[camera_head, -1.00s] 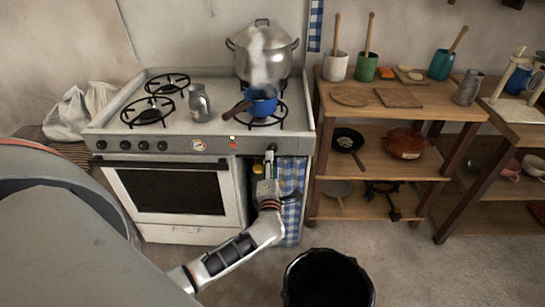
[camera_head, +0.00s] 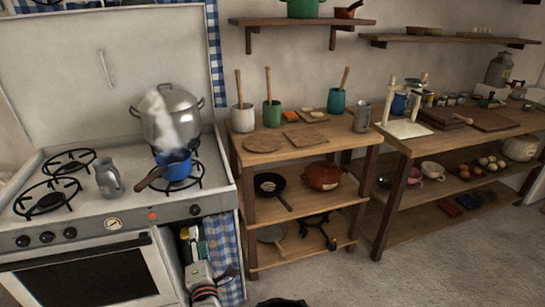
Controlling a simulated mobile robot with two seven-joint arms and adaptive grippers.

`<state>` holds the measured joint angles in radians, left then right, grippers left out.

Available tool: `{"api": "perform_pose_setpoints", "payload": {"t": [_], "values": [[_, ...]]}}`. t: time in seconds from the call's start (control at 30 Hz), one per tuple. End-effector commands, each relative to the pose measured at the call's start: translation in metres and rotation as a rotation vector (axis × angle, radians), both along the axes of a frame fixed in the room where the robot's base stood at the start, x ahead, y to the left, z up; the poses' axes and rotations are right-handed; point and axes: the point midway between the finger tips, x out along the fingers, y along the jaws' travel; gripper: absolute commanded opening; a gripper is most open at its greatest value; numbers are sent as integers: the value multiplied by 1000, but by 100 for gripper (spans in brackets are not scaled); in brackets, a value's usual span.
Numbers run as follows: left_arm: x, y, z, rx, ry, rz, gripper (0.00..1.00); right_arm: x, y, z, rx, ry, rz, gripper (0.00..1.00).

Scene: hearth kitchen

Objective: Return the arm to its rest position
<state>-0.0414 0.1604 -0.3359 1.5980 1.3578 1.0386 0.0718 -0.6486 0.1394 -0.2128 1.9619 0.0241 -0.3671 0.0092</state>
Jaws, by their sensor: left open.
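My left gripper (camera_head: 194,238) is open and empty, low in front of the right part of the stove (camera_head: 130,222). It stands by the blue checked towel (camera_head: 228,262) that hangs at the stove's right side. Its fingers are small and partly dark in the picture. The white wrist below it runs out of the bottom of the view. My right gripper is not in view.
A steaming blue pan (camera_head: 176,166) and a large steel pot (camera_head: 170,120) stand on the stove, with a grey jug (camera_head: 109,179) to their left. A wooden shelf (camera_head: 290,226) stands close to the right. Open floor (camera_head: 440,265) lies at the lower right.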

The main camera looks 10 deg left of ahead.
Motion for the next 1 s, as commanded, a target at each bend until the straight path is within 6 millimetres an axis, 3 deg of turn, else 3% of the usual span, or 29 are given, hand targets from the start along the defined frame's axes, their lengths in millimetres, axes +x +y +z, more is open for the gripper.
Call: {"api": "perform_pose_setpoints", "payload": {"t": [0.17,0.27,0.37,0.5,0.6,0.7,0.8,1.0], "values": [[-8,-20,9,138,10,-90,43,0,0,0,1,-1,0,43],[-22,-55,17,359,35,-229,43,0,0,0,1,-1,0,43],[-47,-103,12,644,92,-403,43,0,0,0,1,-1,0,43],[-94,-160,-23,1052,221,-642,43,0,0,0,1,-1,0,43],[-135,-181,-62,1335,348,-798,43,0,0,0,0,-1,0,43],[-174,-184,-100,1575,482,-929,43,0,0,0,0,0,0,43],[-206,-175,-128,1753,603,-1021,43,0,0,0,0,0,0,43],[-233,-160,-149,1907,719,-1097,43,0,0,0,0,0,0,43]]}}
